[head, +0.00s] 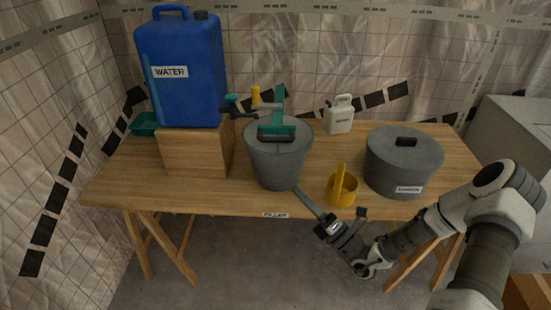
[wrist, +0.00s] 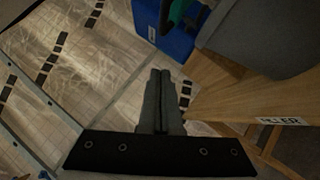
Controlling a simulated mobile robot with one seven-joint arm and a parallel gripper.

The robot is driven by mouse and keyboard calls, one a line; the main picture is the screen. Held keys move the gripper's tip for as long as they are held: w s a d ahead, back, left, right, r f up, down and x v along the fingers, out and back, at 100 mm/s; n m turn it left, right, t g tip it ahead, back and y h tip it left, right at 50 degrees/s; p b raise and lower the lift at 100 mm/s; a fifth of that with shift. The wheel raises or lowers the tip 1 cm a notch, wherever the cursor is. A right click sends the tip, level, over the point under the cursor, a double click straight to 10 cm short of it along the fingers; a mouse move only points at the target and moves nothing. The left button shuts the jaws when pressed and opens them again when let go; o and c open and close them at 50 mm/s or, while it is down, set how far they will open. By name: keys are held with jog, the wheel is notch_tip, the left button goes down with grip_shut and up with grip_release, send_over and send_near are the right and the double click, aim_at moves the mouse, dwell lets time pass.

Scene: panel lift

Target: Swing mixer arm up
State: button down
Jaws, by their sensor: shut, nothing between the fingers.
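The mixer (head: 272,120) is a teal frame with a dark grey part and a yellow upright grip (head: 255,95). It sits over the grey tapered bucket (head: 277,163) at the middle of the table. In the wrist view the bucket (wrist: 265,35) fills the upper right, and a bit of teal (wrist: 178,12) shows at the top edge. My gripper (head: 299,190) is at the table's front edge in the head view, below and slightly right of the bucket. Its fingers (wrist: 160,72) are together and empty. I cannot tell whether it touches the bucket.
A blue water canister (head: 180,75) stands on a wooden block (head: 190,150) to the left. A yellow cup (head: 342,190), a lidded grey pot (head: 402,160) and a small white jug (head: 340,115) stand to the right. The wooden table (head: 120,185) is bare at front left.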

aim_at(278, 133)
jog(key=shift+w, duration=0.1)
dwell(0.3)
jog(key=w+d+r+x, duration=0.1)
jog(key=d+x, duration=0.1)
jog(key=x, duration=1)
jog(key=shift+w+a+b, duration=0.15)
jog(key=shift+w+b, duration=0.3)
jog(key=shift+w, duration=0.1)
jog(key=shift+r, duration=0.25)
